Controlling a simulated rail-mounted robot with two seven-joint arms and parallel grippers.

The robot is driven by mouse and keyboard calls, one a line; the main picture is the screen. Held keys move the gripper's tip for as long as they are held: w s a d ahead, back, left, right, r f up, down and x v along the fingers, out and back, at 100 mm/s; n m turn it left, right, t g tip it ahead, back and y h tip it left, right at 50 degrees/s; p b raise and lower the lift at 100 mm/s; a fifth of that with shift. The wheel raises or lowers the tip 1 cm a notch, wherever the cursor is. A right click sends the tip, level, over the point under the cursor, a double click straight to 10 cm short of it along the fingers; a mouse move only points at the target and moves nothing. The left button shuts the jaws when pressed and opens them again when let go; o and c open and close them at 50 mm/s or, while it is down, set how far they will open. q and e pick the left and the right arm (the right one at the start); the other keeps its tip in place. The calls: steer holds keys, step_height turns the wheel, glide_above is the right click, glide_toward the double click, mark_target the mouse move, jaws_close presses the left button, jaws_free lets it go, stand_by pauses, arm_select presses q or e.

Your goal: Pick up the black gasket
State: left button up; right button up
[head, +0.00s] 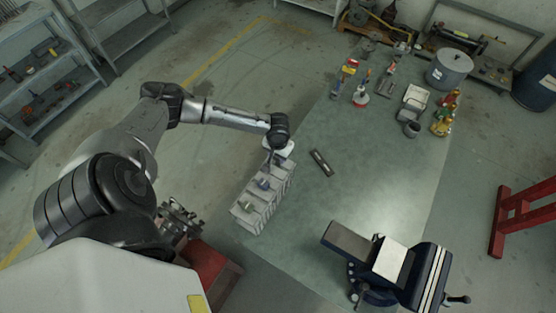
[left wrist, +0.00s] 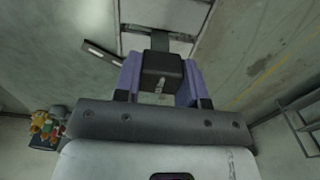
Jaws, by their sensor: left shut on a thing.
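My left gripper (head: 277,157) is over the far end of a grey compartment tray (head: 240,217) on the table. In the left wrist view its two purple fingers (left wrist: 160,72) are closed on either side of a dark, block-like piece (left wrist: 162,68), which I take to be the black gasket. Its outline is partly hidden, and in the head view the wrist covers it. The tray's wall also shows beyond the fingers in the left wrist view (left wrist: 165,14). Small parts lie in the nearer compartments. My right gripper is out of view.
A dark flat bar (head: 321,163) lies right of the tray. A blue vise (head: 385,265) stands at the table's near right. The middle of the table is clear.

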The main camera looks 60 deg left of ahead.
arm_select(q)
step_height(320, 180, up, 13)
steer(key=b, duration=0.1)
steer(key=shift+f, duration=0.15)
stand_by(0.3)
stand_by(0.5)
steer(key=shift+f+p, duration=0.25)
steer(key=shift+p, duration=0.35)
